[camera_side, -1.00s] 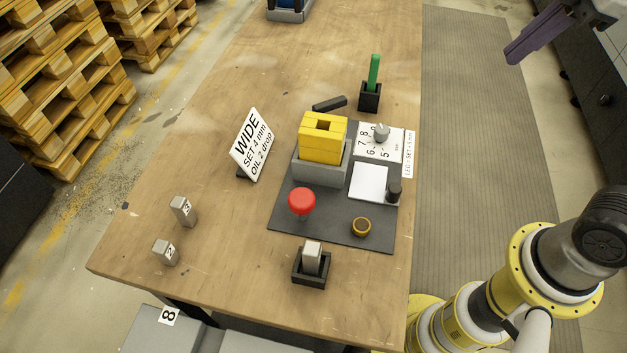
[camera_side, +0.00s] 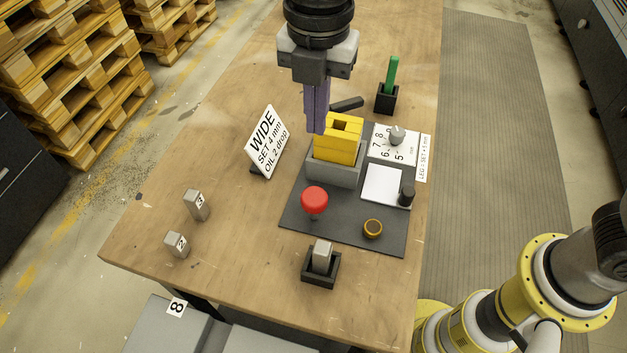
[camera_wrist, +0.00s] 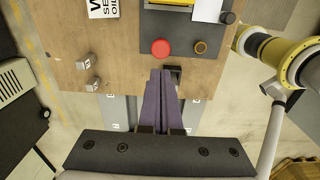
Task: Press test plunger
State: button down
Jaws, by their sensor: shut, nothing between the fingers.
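The red mushroom-shaped plunger (camera_side: 314,200) stands upright on the front left of the dark base plate (camera_side: 345,236). It also shows in the wrist view (camera_wrist: 160,47), just beyond my fingertips. My gripper (camera_side: 316,131) points down, its purple fingers together and empty. In the side view the fingertips are above the plunger in the picture and apart from it, overlapping the left edge of the yellow block (camera_side: 338,140). In the wrist view the closed fingers (camera_wrist: 161,72) end just short of the plunger's red cap.
The yellow block sits in a grey holder (camera_side: 334,170). A dial (camera_side: 397,136), a white pad (camera_side: 383,185) and a brass ring (camera_side: 372,228) are to the right. A black holder with a grey block (camera_side: 321,257) stands in front. A "WIDE" sign (camera_side: 265,142) stands left.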

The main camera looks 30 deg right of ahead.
aim_at(314, 197)
jog(key=shift+s+a+f, duration=0.25)
jog(key=shift+s+a, duration=0.15)
jog(key=shift+a, duration=0.05)
jog(key=shift+f, duration=0.15)
notch_tip(314, 197, down, 14)
jog(key=shift+r, duration=0.1)
dwell(0.4)
jog(key=shift+f, duration=1.1)
notch_tip(314, 197, up, 15)
jog(key=shift+f, duration=0.15)
